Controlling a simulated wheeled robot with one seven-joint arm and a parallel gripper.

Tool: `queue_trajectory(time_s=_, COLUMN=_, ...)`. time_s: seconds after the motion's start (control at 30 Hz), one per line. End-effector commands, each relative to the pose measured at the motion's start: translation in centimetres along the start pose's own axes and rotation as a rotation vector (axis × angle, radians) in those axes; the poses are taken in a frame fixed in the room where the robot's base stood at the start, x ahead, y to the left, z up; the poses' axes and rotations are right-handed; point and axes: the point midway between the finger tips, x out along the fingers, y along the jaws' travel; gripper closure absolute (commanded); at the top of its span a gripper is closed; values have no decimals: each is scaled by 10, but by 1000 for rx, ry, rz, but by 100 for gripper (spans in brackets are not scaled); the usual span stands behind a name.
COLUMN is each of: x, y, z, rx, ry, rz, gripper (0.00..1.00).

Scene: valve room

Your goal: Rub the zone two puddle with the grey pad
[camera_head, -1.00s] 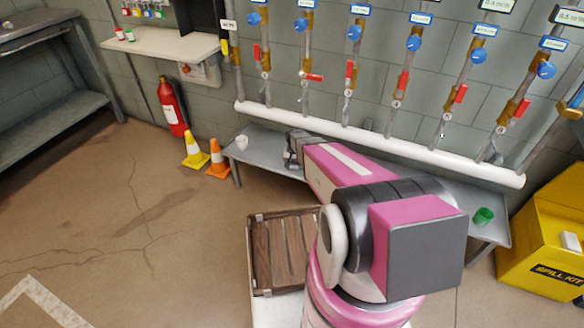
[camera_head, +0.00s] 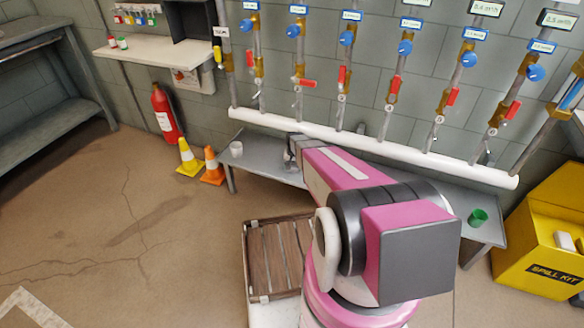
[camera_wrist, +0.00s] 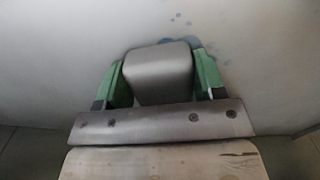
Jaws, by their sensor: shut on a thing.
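My gripper (camera_wrist: 153,85) has green fingers closed on the sides of the grey pad (camera_wrist: 158,72), a smooth block in the wrist view. The pad is over a pale grey surface. A bluish wet patch, the puddle (camera_wrist: 194,43), shows just beyond the pad's far edge, with small drops farther off. The pad hides part of it, and I cannot tell whether the pad touches the surface. In the head view my gripper (camera_head: 289,155) is over the long grey bench (camera_head: 262,162) below the pipes, partly hidden by my arm. No zone marking is readable.
A white cup (camera_head: 236,149) stands at the bench's left end and a green cup (camera_head: 478,217) at its right. A white pipe (camera_head: 370,146) with valve risers runs behind the bench. Cones (camera_head: 212,168), a wooden crate (camera_head: 247,262) and a yellow spill kit (camera_head: 540,245) stand nearby.

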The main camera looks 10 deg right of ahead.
Motion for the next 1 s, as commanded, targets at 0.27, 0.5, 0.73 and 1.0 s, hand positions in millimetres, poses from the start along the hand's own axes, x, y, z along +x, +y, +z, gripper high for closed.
queue_trajectory(time_s=0.27, x=2, y=-7, z=22, rx=-1, ry=-8, rz=0, gripper=75)
queue_trajectory(time_s=0.5, x=1, y=-11, z=35, rx=0, ry=-8, rz=-1, gripper=75)
queue_trajectory(time_s=0.73, x=1, y=-14, z=42, rx=0, ry=-6, rz=-1, gripper=75)
queue_trajectory(time_s=1.0, x=0, y=-20, z=63, rx=-2, ry=-8, rz=-1, gripper=75)
